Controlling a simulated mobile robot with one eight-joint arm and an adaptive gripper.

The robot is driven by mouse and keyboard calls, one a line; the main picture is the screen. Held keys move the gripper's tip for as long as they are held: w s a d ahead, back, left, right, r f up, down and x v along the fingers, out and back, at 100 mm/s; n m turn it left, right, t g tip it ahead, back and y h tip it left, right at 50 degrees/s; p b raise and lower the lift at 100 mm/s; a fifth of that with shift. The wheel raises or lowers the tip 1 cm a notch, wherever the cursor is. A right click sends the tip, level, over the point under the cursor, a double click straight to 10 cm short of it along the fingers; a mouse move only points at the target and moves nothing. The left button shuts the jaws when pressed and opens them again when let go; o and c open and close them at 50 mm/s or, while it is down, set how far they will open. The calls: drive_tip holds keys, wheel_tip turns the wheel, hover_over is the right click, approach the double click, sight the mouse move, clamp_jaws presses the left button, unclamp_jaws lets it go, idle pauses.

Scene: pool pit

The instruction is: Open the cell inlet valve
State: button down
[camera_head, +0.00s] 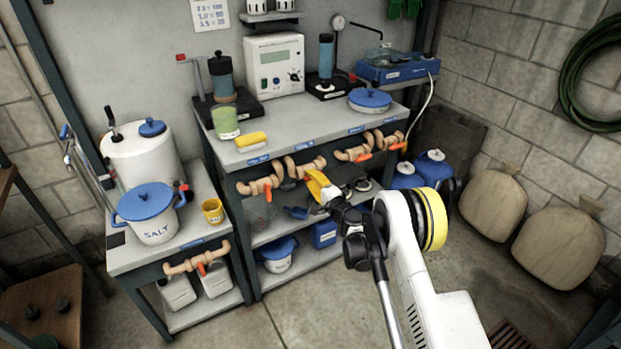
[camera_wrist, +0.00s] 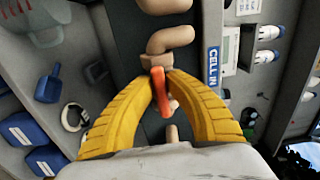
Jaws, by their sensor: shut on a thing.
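The cell inlet valve is on a tan pipe (camera_wrist: 170,40) beside a blue label reading "CELL IN" (camera_wrist: 212,62), partly cut off. Its orange-red handle (camera_wrist: 160,92) is between the yellow fingertips of my gripper (camera_wrist: 160,80), which are shut on it. In the wrist view the handle runs roughly along the pipe's line; its exact angle is unclear. In the head view my gripper (camera_head: 321,188) is at the bench front, by the second tan pipe (camera_head: 303,168) from the left. There the gripper hides the handle.
Similar valve pipes sit left (camera_head: 260,186) and right (camera_head: 352,154) along the bench front. A yellow sponge (camera_head: 250,139) and green cup (camera_head: 225,122) stand above. Floor in front is clear.

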drive_tip(key=c, duration=1.4)
unclamp_jaws()
drive_tip(key=v, duration=0.7)
drive_tip(key=shift+s+d, duration=0.2)
